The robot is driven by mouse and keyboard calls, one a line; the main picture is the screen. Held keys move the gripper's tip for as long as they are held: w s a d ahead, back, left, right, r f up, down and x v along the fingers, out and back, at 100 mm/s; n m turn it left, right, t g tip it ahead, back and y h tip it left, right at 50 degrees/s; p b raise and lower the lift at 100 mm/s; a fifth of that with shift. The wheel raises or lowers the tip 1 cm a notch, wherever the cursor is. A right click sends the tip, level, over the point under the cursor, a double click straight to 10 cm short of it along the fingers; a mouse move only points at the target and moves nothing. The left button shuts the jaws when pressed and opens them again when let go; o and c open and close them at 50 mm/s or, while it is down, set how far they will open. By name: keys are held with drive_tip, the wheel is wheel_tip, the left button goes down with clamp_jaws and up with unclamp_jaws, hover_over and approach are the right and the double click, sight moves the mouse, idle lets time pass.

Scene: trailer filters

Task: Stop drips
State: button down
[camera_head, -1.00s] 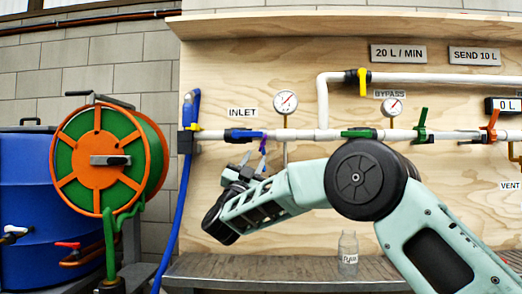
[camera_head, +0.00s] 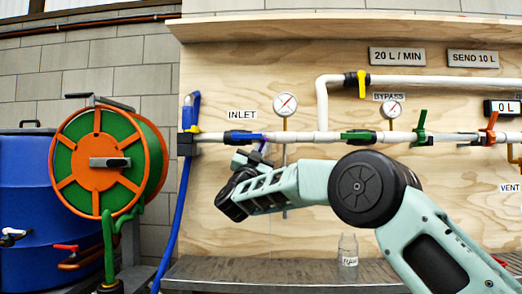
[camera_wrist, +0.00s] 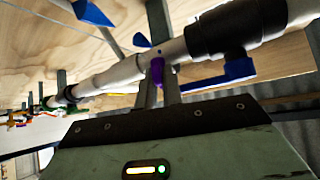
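The white pipe (camera_head: 300,138) runs across the plywood board, with a blue-handled valve (camera_head: 245,138) under the INLET label. A small purple part (camera_head: 263,147) hangs just under the pipe to the right of that valve. In the wrist view the purple part (camera_wrist: 157,72) shows close up at the ends of my narrow grey fingers, beside the pipe (camera_wrist: 120,75). My gripper (camera_wrist: 158,88) is just below the pipe; its fingers are close together, and I cannot tell whether they touch or clasp the purple part. No drip is visible.
A glass jar (camera_head: 348,250) stands on the metal bench (camera_head: 280,270). Green (camera_head: 421,125) and orange (camera_head: 491,127) handles sit farther right on the pipe. Gauges (camera_head: 285,104) stand above it. A hose reel (camera_head: 98,162) and blue drum (camera_head: 25,215) are at the left.

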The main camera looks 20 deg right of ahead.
drive_tip(key=shift+m+g+h+p, duration=0.3)
drive_tip(key=shift+m+g+h, duration=0.7)
drive_tip(key=shift+m, duration=0.6)
drive_tip(key=c, duration=1.5)
unclamp_jaws()
drive_tip(key=shift+c, duration=0.2)
drive_tip(key=p+v, duration=0.1)
drive_tip(key=v, duration=1.6)
drive_tip(key=shift+s+a+p, duration=0.25)
drive_tip(key=shift+a+p, duration=0.05)
drive_tip(key=shift+p, duration=0.05)
drive_tip(key=shift+r, duration=0.15)
